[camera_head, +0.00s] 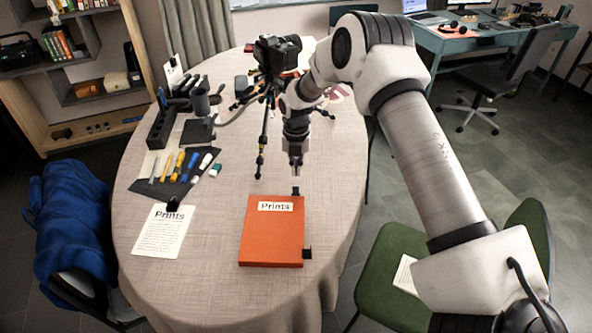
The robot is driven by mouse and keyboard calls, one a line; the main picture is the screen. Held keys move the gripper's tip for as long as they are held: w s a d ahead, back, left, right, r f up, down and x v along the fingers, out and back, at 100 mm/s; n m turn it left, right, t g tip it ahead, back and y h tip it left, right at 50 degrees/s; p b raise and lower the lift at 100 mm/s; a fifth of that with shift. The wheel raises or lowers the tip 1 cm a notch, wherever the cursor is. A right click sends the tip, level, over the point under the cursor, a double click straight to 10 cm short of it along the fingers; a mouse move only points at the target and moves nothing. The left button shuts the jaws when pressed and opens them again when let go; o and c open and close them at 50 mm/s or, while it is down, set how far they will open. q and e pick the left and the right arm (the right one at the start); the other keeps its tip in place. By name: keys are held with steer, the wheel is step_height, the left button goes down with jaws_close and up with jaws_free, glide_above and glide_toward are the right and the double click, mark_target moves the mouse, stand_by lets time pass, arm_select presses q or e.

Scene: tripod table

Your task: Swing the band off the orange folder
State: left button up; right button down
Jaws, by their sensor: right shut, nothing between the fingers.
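The orange folder (262,240) lies flat and closed on the table, with a white "Prints" label (276,206) near its top edge. A small black piece (295,190) shows at its top edge towards the right, and another black piece (307,253) at its lower right edge. I cannot make out a band strip running across the cover. My right gripper (296,170) points down just beyond the folder's top edge, shut and empty, apart from the folder in the picture. My left gripper is not in view.
The round table (215,250) has a cloth. A camera on a tripod (275,55) stands behind my right gripper. Pens lie on a dark mat (184,165) at left, above a printed sheet (160,235). A green chair (400,250) stands at right. Cloth around the folder is mostly clear.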

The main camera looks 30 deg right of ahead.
steer(key=w+d+f+b, duration=0.4)
steer(key=w+d+b, duration=0.1)
steer(key=w+b, duration=0.2)
steer(key=shift+d+f, duration=0.15)
steer(key=shift+f, duration=0.1)
stand_by(1.8)
steer(key=shift+w, duration=0.1)
steer(key=c, duration=1.1)
jaws_free()
steer(key=shift+r, duration=0.1)
steer(key=shift+r+p, duration=2.75)
steer(key=shift+r, duration=1.25)
